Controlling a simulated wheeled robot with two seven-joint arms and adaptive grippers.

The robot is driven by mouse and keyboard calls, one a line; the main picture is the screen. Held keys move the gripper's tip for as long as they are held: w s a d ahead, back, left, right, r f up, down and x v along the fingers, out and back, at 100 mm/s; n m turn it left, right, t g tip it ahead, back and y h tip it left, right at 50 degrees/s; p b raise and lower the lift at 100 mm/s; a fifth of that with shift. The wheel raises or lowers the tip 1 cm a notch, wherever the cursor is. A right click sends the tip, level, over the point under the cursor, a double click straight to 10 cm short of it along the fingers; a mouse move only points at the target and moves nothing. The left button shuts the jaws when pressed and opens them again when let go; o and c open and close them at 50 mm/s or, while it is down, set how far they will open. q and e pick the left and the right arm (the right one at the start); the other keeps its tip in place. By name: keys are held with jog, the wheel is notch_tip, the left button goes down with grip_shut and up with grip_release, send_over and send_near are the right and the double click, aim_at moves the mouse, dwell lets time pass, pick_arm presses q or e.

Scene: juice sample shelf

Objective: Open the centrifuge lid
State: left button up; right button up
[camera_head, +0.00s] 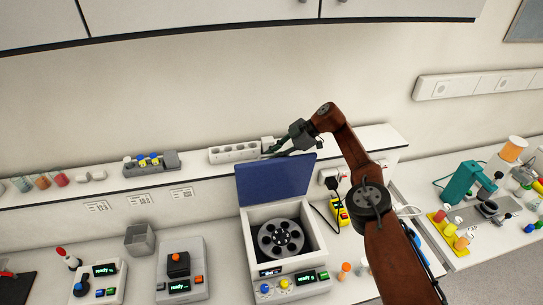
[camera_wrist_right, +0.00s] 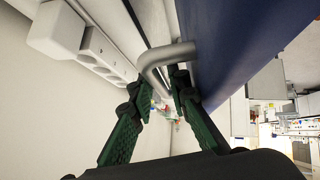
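The centrifuge (camera_head: 285,248) stands on the bench with its blue lid (camera_head: 275,180) raised, near upright at the back. The round dark rotor with its holes shows inside the open bowl. My right gripper (camera_head: 272,152) is just above the lid's top edge, reaching in from the right. In the wrist view, the green fingers of my right gripper (camera_wrist_right: 160,88) are apart, with a grey bent handle (camera_wrist_right: 165,58) by their tips, beside the blue lid (camera_wrist_right: 235,45). I cannot tell whether a finger touches the handle. My left gripper is not in view.
A white power strip (camera_head: 234,153) lies on the shelf behind the lid. A grey box (camera_head: 139,240) and a small device with a black top (camera_head: 180,275) stand left of the centrifuge. A yellow item (camera_head: 340,212) and cables are at its right, close to my right arm.

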jog(key=v, duration=1.2)
dwell(0.3)
